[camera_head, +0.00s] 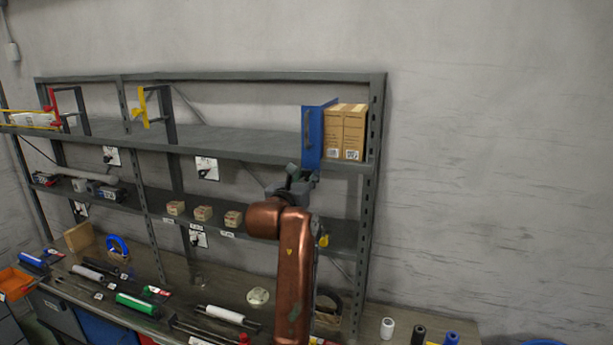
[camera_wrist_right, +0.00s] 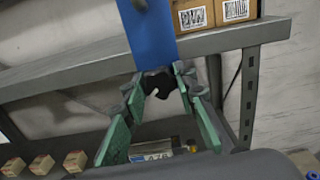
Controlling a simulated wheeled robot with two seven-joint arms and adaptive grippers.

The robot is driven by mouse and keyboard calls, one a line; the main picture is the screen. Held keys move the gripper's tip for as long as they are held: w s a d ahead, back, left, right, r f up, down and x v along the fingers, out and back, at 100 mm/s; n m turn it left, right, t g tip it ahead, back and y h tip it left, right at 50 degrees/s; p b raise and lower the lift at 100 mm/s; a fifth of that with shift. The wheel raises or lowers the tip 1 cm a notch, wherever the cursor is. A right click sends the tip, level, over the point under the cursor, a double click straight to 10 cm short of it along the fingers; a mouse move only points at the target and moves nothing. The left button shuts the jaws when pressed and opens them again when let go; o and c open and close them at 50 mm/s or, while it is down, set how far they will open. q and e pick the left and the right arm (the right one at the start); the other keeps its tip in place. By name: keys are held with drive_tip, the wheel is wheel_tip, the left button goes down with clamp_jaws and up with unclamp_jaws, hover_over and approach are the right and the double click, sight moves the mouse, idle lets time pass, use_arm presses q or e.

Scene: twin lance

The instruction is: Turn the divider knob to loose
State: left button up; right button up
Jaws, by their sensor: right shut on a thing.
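The blue divider (camera_head: 312,145) stands upright at the right end of the upper shelf, left of two cardboard boxes. It also shows at the top of the right wrist view (camera_wrist_right: 150,32). The dark divider knob (camera_wrist_right: 156,84) sits below it at the shelf's front edge. My right gripper (camera_head: 294,182) is just under the divider, shut on the knob, with its green-padded fingers (camera_wrist_right: 162,88) on either side of it. The knob is hidden behind the gripper in the head view. My left gripper is not in view.
Cardboard boxes (camera_head: 345,132) stand right of the divider, close to the shelf upright (camera_head: 370,180). Several small boxes (camera_head: 203,213) sit on the lower shelf (camera_head: 262,228). The bench below holds a green roll (camera_head: 137,303) and other tools. The upper shelf left of the divider is largely clear.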

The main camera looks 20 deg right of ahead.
drive_tip(key=n+p, duration=0.1)
drive_tip(key=n, duration=0.4)
drive_tip(key=shift+d+f+n, duration=0.1)
drive_tip(key=shift+f+n, duration=0.05)
drive_tip(key=shift+n, duration=0.15)
drive_tip(key=shift+n+p, duration=0.95)
drive_tip(key=shift+n, duration=1.15)
drive_tip(key=shift+f, duration=0.1)
drive_tip(key=o, duration=1.2)
drive_tip(key=shift+r, duration=0.2)
drive_tip(key=shift+s, duration=0.1)
drive_tip(key=v, duration=1.2)
